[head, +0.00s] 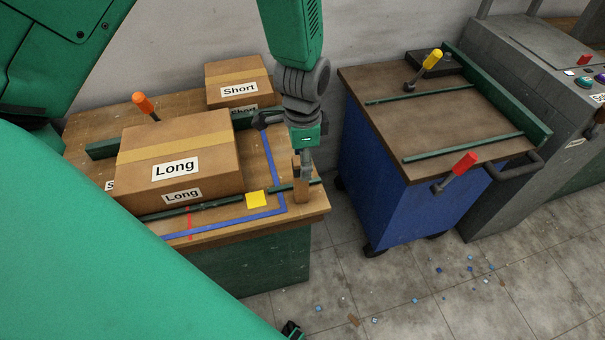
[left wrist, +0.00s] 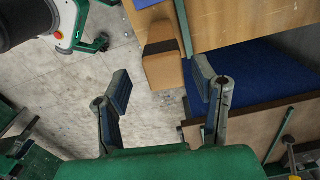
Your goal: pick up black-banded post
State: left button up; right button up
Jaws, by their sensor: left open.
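The black-banded post (head: 300,190) is a short wooden block standing at the near right corner of the workbench in the head view. In the left wrist view the post (left wrist: 162,72) shows its dark band across the wood, at the bench edge. My left gripper (head: 285,142) hangs over that corner, with one finger close to the post's top. In the left wrist view the left gripper (left wrist: 163,82) has its fingers wide apart, and the post appears beyond the gap, not gripped.
Boxes labelled Long (head: 180,155) and Short (head: 238,85) sit on the workbench (head: 235,232), with a yellow square (head: 256,199) near the post. A blue cart (head: 385,190) stands to the right across a floor gap. Small scraps litter the floor.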

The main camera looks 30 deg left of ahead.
aim_at(301, 189)
pick_arm(q)
jog(key=f, duration=0.4)
jog(key=shift+w+a+f, duration=0.1)
jog(key=shift+a, duration=0.15)
jog(key=c, duration=0.3)
jog(key=shift+d, duration=0.15)
jog(key=c, duration=0.9)
jog(key=shift+a, duration=0.2)
